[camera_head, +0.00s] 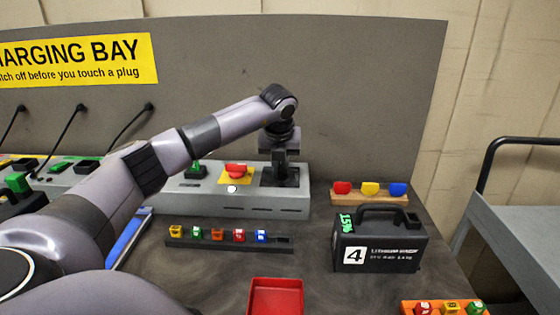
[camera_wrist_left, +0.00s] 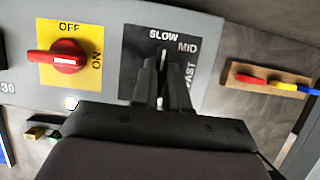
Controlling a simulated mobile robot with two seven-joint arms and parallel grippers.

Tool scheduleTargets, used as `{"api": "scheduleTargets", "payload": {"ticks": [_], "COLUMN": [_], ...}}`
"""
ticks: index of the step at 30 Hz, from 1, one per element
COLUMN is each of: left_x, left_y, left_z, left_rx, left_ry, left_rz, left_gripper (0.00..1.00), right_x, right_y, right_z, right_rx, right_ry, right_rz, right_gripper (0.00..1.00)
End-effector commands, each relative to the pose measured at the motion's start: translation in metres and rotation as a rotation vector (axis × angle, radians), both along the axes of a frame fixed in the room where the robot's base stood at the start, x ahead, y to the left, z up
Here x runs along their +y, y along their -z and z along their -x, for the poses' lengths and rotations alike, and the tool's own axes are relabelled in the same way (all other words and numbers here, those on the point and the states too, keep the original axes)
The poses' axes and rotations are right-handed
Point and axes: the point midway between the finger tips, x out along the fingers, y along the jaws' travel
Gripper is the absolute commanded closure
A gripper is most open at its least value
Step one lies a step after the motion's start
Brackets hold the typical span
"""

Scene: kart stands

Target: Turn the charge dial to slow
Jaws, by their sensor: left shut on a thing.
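The charge dial (camera_wrist_left: 163,64) sits on a black plate (camera_wrist_left: 132,50) lettered SLOW, MID and FAST in the left wrist view. Its white mark points up the picture, toward the SLOW lettering. My left gripper (camera_wrist_left: 162,88) is shut on the dial, one finger on each side. The fingers hide much of the dial and part of the FAST lettering. In the head view my left gripper (camera_head: 281,172) reaches down onto the black plate at the right end of the grey charger box (camera_head: 222,204). My right gripper is not in view.
A red switch (camera_wrist_left: 67,57) on a yellow OFF/ON plate is left of the dial. A wooden rack (camera_head: 368,203) with coloured pieces stands to the right. A black battery (camera_head: 375,262), a red tray (camera_head: 276,297) and a fuse strip (camera_head: 228,245) lie in front.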

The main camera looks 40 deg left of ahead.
Motion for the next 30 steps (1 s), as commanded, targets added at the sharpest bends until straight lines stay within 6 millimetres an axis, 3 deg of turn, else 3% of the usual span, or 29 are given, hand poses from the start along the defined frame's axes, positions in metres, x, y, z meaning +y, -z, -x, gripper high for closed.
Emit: {"api": "scheduleTargets", "payload": {"ticks": [15,16,18,30], "left_x": [0.0006,0.0006,0.0007,-0.0016], "left_y": [-0.002,-0.002,-0.002,-0.0089], "left_z": [-0.0011,-0.0011,-0.001,0.0015], "left_rx": [-0.007,-0.007,-0.006,-0.005], "left_ry": [-0.026,-0.026,-0.025,-0.024], "left_rz": [0.0,0.0,0.0,0.0], "left_gripper": [1.0,0.83,0.61,0.61], "right_x": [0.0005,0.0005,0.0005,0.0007], "right_y": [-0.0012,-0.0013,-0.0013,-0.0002], "right_z": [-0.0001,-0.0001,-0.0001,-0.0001], "right_rx": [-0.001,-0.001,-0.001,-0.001], "right_ry": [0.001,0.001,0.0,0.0], "right_rz": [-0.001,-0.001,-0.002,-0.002], "right_gripper": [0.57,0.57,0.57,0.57]}}
